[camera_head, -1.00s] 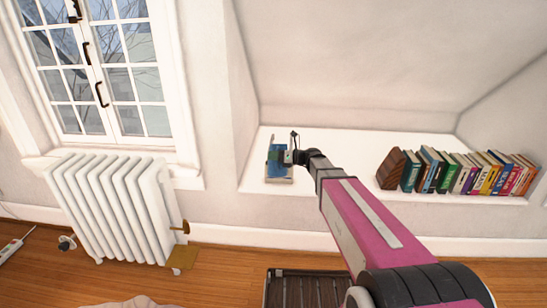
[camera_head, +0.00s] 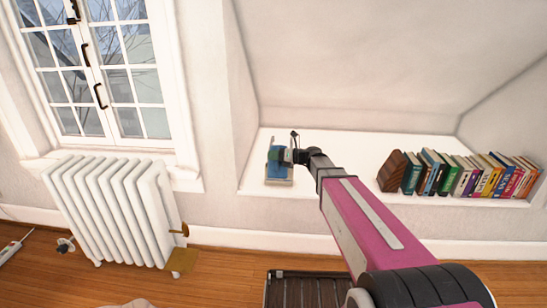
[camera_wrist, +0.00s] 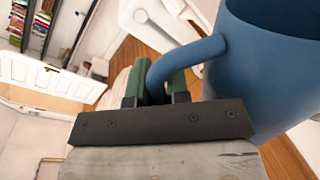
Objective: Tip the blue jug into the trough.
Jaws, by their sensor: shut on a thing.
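The blue jug (camera_head: 278,170) is small in the head view, at the left end of the white ledge. It fills the upper right of the wrist view (camera_wrist: 262,75), with its handle (camera_wrist: 190,58) toward me. My gripper (camera_head: 287,156) is shut on this handle, and its green fingers (camera_wrist: 162,88) lie on either side of it. A pale grey-beige edge (camera_head: 278,183), which looks like the trough, shows just below the jug. The jug covers most of it, and I cannot tell whether they touch. The jug's inside is hidden.
A row of books (camera_head: 465,174) with a wooden bookend (camera_head: 392,171) stands on the ledge (camera_head: 340,150) to the right. The ledge between is partly covered by my arm. A white radiator (camera_head: 115,210) stands under the window at left. A dark slatted thing (camera_head: 300,290) lies below.

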